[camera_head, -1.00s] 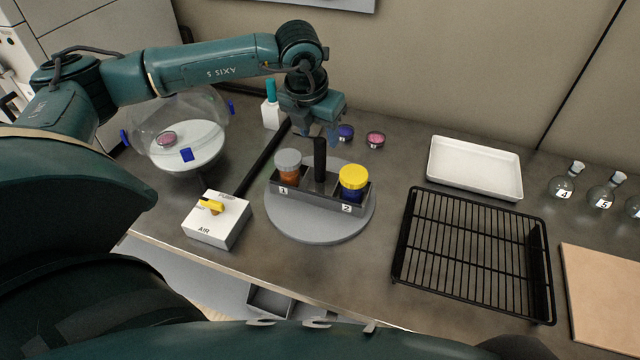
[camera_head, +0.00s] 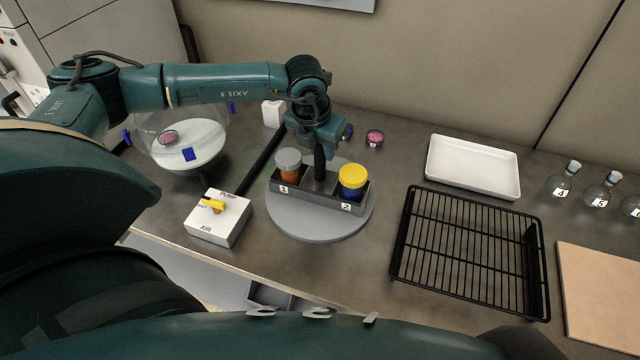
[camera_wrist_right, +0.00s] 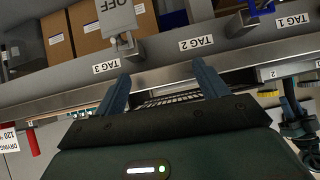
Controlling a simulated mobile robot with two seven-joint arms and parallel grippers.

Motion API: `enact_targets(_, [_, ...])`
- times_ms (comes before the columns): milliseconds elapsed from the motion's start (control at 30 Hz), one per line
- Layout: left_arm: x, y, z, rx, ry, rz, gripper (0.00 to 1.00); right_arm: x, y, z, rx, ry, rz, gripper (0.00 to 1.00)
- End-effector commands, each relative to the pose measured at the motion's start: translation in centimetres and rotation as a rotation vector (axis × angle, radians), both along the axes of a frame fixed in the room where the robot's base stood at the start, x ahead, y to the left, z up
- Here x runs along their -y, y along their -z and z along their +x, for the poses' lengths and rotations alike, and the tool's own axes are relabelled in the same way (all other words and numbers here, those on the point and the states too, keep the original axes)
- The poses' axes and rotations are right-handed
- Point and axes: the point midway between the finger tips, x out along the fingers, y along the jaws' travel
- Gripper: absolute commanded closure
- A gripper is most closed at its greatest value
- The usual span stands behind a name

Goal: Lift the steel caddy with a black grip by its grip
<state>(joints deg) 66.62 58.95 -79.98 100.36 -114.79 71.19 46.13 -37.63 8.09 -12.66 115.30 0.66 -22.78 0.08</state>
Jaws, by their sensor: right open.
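The steel caddy (camera_head: 318,200) stands on a round grey disc (camera_head: 300,230) in the head view. Its upright black grip (camera_head: 320,168) rises from the middle. An orange jar with a grey lid (camera_head: 288,165) sits in the left compartment, marked 1, and a blue jar with a yellow lid (camera_head: 353,182) in the right, marked 2. My left gripper (camera_head: 321,150) points down at the top of the grip, hiding its upper end. I cannot tell whether its fingers are closed on it. My right gripper (camera_wrist_right: 160,85) is open and empty in the wrist view, away from the caddy.
A white AIR switch box (camera_head: 217,218) and a clear-domed dish (camera_head: 190,145) stand left of the caddy. A black wire rack (camera_head: 470,250) and white tray (camera_head: 473,167) lie to the right, with flasks (camera_head: 562,180) beyond.

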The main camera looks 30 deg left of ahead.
Motion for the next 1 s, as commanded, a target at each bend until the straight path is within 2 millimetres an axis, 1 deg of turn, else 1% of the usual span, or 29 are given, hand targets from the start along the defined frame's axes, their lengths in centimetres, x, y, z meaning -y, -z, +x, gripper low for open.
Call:
enact_targets(33, [0.0, 0.0, 0.0, 0.000, 0.000, 0.000, 0.82, 0.0, 0.0, -0.1, -0.001, -0.001, 0.000, 0.28])
enact_targets(200, [0.0, 0.0, 0.0, 0.000, -0.001, 0.000, 0.96, 0.1, 0.1, -0.3, -0.005, -0.006, -0.004, 0.28])
enact_targets(267, [0.0, 0.0, 0.0, 0.001, -0.001, 0.000, 1.00, 0.1, 0.2, -0.4, -0.007, -0.007, -0.006, 0.28])
enact_targets(800, [0.0, -0.4, 0.2, 0.006, -0.001, -0.001, 1.00, 0.1, 0.3, -0.6, -0.010, -0.009, -0.008, 0.28])
enact_targets(867, [0.0, -0.7, 0.2, 0.007, -0.001, -0.002, 1.00, 0.1, 0.4, -0.6, -0.009, -0.009, -0.008, 0.28])
enact_targets(967, [0.0, -1.9, 0.2, 0.009, -0.002, -0.002, 1.00, 0.1, 0.5, -0.4, -0.006, -0.009, -0.005, 0.28])
enact_targets(1000, [0.0, -2.6, 0.2, 0.009, -0.002, -0.001, 1.00, 0.0, 0.6, -0.3, -0.003, -0.009, -0.004, 0.28])
